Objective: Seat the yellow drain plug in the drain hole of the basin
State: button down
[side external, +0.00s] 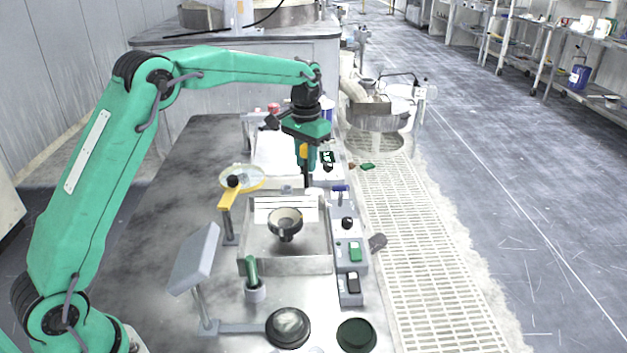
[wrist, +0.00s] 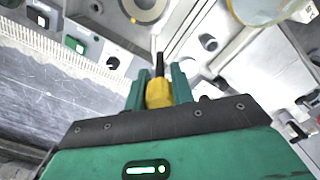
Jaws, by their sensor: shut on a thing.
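My gripper (side external: 305,158) is shut on the yellow drain plug (wrist: 158,95), which shows between the two green fingers in the wrist view. A dark stem extends beyond the yellow part. In the side view the plug (side external: 304,151) is partly hidden by the fingers, held upright above the bench behind the basin. A ring (wrist: 146,8) shows at the top of the wrist view. I cannot make out the drain hole clearly.
Right of the basin stands a row of switch boxes (side external: 349,250). A yellow-rimmed clear disc (side external: 242,177) on a post and a grey angled panel (side external: 194,257) stand to its left. A round dark pad (side external: 357,335) lies in front.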

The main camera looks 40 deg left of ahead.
jog(key=shift+s+d, duration=0.3)
jog(key=shift+d, duration=0.25)
jog(key=s+d+f, duration=0.2)
jog(key=s+d, duration=0.6)
jog(key=d, duration=0.2)
jog(key=shift+s+d, duration=0.2)
jog(key=shift+s, duration=0.1)
jog(key=shift+f, duration=0.3)
jog(key=shift+f, duration=2.7)
jog(key=shift+f, duration=1.3)
jog(key=c, duration=1.1)
grip_release()
jog(key=shift+r, duration=0.1)
